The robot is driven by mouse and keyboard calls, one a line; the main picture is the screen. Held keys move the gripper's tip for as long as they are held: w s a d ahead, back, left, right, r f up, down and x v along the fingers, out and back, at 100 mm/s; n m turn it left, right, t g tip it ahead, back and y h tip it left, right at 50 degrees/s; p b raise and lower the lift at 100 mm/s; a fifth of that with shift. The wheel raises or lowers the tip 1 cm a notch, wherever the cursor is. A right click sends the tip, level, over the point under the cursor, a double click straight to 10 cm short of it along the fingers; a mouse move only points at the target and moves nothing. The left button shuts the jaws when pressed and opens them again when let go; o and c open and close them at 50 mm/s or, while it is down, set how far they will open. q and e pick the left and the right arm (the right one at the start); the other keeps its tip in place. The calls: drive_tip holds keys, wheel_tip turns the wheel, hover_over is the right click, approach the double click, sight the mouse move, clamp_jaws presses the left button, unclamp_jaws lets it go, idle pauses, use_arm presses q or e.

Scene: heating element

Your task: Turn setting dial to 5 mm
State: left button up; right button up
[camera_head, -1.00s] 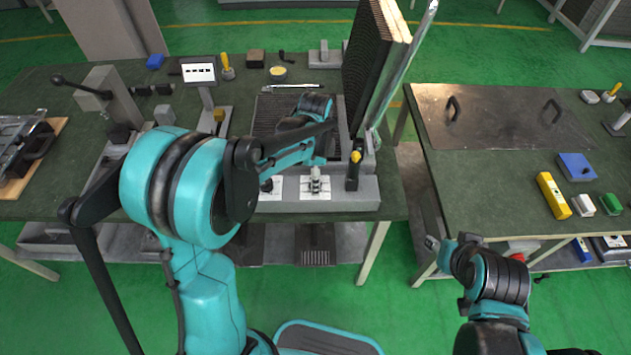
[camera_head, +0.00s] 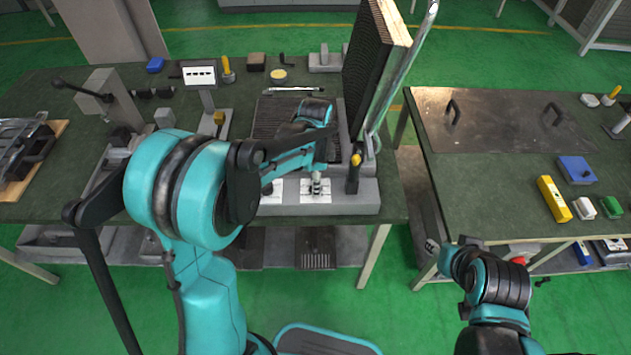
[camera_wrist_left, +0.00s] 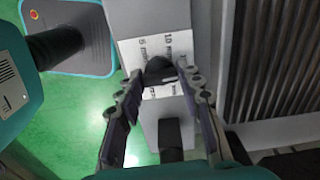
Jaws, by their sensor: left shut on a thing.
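The setting dial (camera_wrist_left: 160,71) is a black knob on a white label with printed marks, among them 5 and 10 mm, in the left wrist view. My left gripper (camera_wrist_left: 161,82) has one finger on each side of it and is shut on it. In the head view, this gripper (camera_head: 317,183) is at the white label plate (camera_head: 309,197) on the grey front of the heating machine (camera_head: 338,200); the dial is mostly hidden there. The dial's exact setting is hard to read. My right gripper (camera_head: 434,247) is at lower right, away from the machine; its fingers are unclear.
A lever with a yellow tip (camera_head: 354,165) stands just right of the dial. A tall ribbed plate (camera_head: 370,65) rises behind it. A second table (camera_head: 470,180) stands to the right with a yellow block (camera_head: 553,198) and a blue box (camera_head: 576,169).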

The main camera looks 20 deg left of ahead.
use_arm(q)
drive_tip(key=n+p, duration=0.1)
drive_tip(key=n, duration=0.4)
drive_tip(key=shift+n, duration=0.3)
drive_tip(key=n, duration=0.6)
drive_tip(key=shift+p, duration=0.3)
drive_tip(key=n, duration=0.5)
drive_tip(key=shift+n, duration=0.4)
drive_tip(key=n, duration=0.5)
drive_tip(key=shift+n+p, duration=0.3)
drive_tip(key=shift+p, duration=0.05)
drive_tip(key=o, duration=1.2)
drive_tip(key=shift+c, duration=0.2)
